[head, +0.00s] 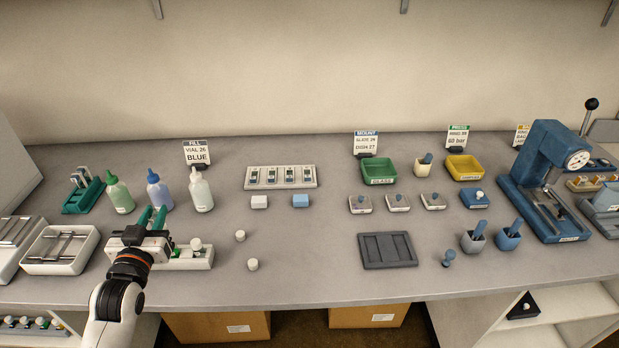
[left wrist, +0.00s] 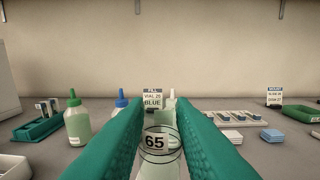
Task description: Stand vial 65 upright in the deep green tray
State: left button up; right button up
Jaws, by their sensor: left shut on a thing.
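My left gripper (head: 152,214) has green fingers and is above the left part of the white vial rack (head: 200,262). It is shut on vial 65 (left wrist: 154,143), whose "65" label faces the camera between the fingers (left wrist: 155,130) in the left wrist view. The vial's lower part is cut off in that view, and I cannot make the vial out in the head view. A green tray (head: 379,172) with raised walls and an empty floor stands at the back, right of centre. My right gripper is not in view.
Green, blue and white-capped bottles (head: 159,190) stand just behind my left gripper. A white slide holder (head: 281,177) lies between them and the green tray. Two small white-capped items (head: 240,236) stand on the bench. A yellow tray (head: 465,168) is farther right.

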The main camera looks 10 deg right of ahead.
aim_at(373, 175)
jog(key=i+l, duration=0.1)
jog(key=l, duration=0.25)
jog(key=i+l, duration=0.1)
jog(key=l, duration=0.3)
jog(key=i+l+z, duration=0.1)
jog(key=l, duration=0.25)
jog(key=i+l, duration=0.15)
jog(key=l, duration=0.2)
jog(key=i+l+z, duration=0.1)
jog(key=l, duration=0.3)
jog(key=i+l, duration=0.15)
jog(key=l, duration=0.2)
jog(key=i+l, duration=0.15)
jog(key=l, duration=0.2)
jog(key=z, duration=0.05)
